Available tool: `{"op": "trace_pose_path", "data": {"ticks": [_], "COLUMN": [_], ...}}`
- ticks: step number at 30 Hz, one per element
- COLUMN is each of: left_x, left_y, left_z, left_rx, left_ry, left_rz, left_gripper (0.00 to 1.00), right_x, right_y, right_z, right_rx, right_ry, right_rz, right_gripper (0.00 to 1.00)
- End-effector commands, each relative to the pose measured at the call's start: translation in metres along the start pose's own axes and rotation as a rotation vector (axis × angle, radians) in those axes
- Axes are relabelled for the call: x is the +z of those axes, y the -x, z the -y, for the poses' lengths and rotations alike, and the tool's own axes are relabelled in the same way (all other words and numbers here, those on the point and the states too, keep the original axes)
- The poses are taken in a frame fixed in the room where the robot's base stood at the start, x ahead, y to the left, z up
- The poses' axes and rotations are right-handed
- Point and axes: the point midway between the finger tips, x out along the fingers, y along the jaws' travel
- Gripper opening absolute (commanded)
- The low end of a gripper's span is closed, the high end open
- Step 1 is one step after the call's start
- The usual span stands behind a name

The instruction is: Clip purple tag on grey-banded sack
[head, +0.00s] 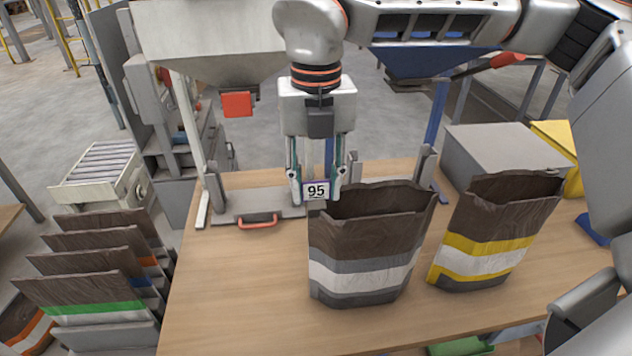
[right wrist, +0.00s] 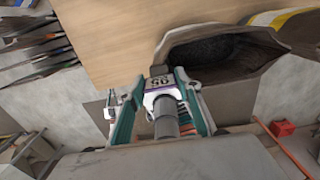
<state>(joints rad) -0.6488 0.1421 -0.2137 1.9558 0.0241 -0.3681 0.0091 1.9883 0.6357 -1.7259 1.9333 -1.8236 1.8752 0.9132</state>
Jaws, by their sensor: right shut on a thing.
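The grey-banded sack (head: 362,268) stands open on the table, brown with grey and white bands. Its open mouth also shows in the right wrist view (right wrist: 225,55). My right gripper (head: 317,186) is upright at the sack's back left rim, shut on the purple tag (head: 316,191), a white plate with a purple edge marked 95. In the right wrist view the tag (right wrist: 161,86) sits between the fingertips, with a dark clip part beyond it close to the rim. I cannot tell whether the clip touches or straddles the rim. My left gripper is not in view.
A yellow-banded sack (head: 494,238) stands open to the right. A grey box (head: 505,150) is behind it. A grey fixture with a red handle (head: 258,222) lies left of the gripper. Folded sacks (head: 85,280) stand in a rack at left. The table's front left is clear.

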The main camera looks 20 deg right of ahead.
Motion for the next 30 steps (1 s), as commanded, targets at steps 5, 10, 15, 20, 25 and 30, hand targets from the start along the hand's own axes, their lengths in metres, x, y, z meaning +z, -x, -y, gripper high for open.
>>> {"op": "trace_pose_path", "data": {"ticks": [5,10,15,20,25,30], "left_x": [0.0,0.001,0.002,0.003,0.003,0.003], "left_y": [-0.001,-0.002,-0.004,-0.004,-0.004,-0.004], "left_z": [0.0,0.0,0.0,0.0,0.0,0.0], "left_rx": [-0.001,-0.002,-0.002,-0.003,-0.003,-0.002], "left_ry": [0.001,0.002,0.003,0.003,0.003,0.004], "left_rz": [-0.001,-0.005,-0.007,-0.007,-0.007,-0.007], "left_gripper": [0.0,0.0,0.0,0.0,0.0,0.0], "right_x": [0.0,0.0,0.0,-0.001,-0.001,-0.002], "right_y": [-0.001,-0.004,-0.007,-0.009,-0.01,-0.011], "right_z": [0.0,0.0,0.0,0.001,0.001,0.001], "right_rx": [0.0,0.0,-0.002,-0.004,-0.006,-0.007], "right_ry": [0.0,0.0,0.0,0.0,0.0,0.001], "right_rz": [0.0,0.0,-0.002,-0.005,-0.007,-0.008], "right_gripper": [0.14,0.14,0.14,0.11,0.07,0.07]}}
